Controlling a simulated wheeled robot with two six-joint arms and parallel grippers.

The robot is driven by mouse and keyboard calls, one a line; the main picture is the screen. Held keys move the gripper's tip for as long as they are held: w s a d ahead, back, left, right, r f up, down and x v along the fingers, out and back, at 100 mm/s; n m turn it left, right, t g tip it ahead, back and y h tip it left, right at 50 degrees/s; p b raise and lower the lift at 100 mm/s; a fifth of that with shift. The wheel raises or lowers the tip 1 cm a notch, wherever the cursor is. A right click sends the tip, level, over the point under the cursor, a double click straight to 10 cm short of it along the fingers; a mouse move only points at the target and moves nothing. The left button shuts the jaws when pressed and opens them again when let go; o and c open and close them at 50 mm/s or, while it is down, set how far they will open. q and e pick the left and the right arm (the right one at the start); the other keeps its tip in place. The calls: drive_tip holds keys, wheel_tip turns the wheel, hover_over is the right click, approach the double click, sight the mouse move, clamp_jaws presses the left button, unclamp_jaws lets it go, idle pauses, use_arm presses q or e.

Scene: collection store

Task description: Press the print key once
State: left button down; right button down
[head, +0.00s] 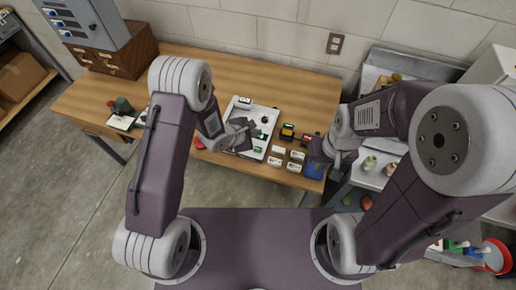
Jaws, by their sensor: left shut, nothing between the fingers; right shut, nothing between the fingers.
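I cannot make out a key marked print at this size. A white tray or panel (267,113) lies on the wooden table with small dark and green pieces on it. My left gripper (243,136) is shut and empty over its left part and hides some of it. My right gripper (320,158) is shut and empty near the table's right end, beside a blue flat item (312,171). Small dark blocks, one with yellow (287,131) and one with red (308,138), sit between the grippers. Whether either gripper touches anything is unclear.
Several small white cards (278,150) lie right of the tray. A grey box with blue knobs (83,22) stands on a wooden drawer cabinet (122,55) at the table's back left. The wooden tabletop (240,72) is clear behind the tray. A pale shelf unit (375,158) adjoins at right.

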use_arm(q)
drive_tip(key=b, duration=0.8)
hover_over(256, 150)
wheel_tip(256, 150, down, 8)
drive_tip(key=shift+s+r, duration=0.1)
drive_tip(key=shift+s, duration=0.05)
drive_tip(key=shift+f+b, duration=0.3)
drive_tip(key=shift+f, duration=0.2)
idle(1.0)
drive_tip(key=shift+f, duration=0.4)
